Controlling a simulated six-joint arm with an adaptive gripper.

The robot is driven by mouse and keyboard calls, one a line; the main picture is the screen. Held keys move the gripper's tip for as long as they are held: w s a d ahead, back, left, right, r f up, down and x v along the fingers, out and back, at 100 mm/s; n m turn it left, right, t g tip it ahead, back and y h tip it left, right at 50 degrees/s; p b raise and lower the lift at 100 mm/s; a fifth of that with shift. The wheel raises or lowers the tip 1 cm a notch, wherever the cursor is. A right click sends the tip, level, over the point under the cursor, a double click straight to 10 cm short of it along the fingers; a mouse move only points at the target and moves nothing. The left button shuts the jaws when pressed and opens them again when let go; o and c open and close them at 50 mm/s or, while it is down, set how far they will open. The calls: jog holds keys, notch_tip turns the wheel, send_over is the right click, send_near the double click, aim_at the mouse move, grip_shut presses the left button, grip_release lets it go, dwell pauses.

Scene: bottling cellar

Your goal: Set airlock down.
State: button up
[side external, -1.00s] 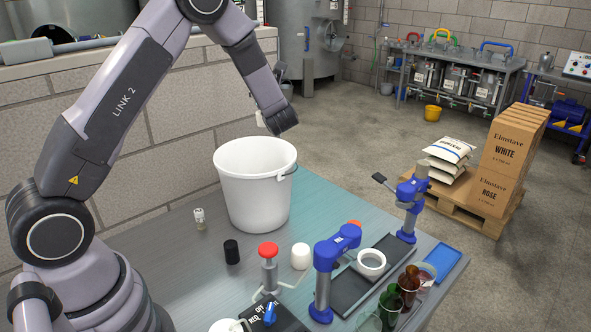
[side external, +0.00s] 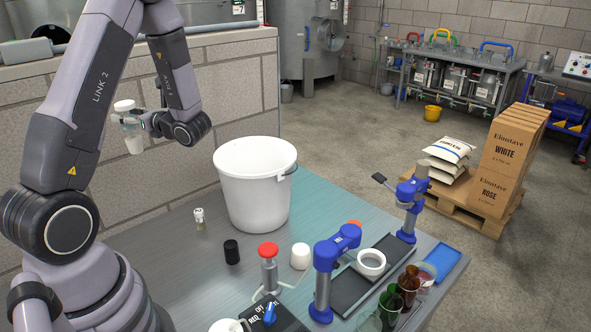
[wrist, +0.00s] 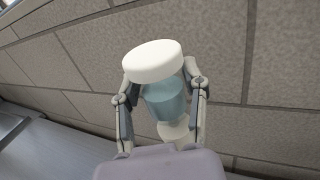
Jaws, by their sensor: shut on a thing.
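The airlock (side external: 131,130) is a clear cylinder with a white cap and a bluish lower body. My gripper (side external: 124,120) is shut on it and holds it in the air, left of the white bucket and in front of the block wall. In the wrist view the airlock (wrist: 165,100) sits between both fingers of my gripper (wrist: 163,97), its white cap toward the top and a narrower pale end below. It looks slightly tilted there. Nothing is seen beneath it in contact.
The white bucket (side external: 254,190) stands on the bench (side external: 175,255). A small capped vial (side external: 200,218), a black cylinder (side external: 231,252), a red-topped device (side external: 268,265) and a blue clamp stand (side external: 325,270) stand nearer the front. The bench left of the vial looks clear.

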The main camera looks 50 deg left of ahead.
notch_tip(320, 180, down, 26)
jog(key=shift+r, duration=0.25)
jog(key=shift+f, duration=0.1)
jog(key=o, duration=1.1)
jog(key=shift+o, duration=0.2)
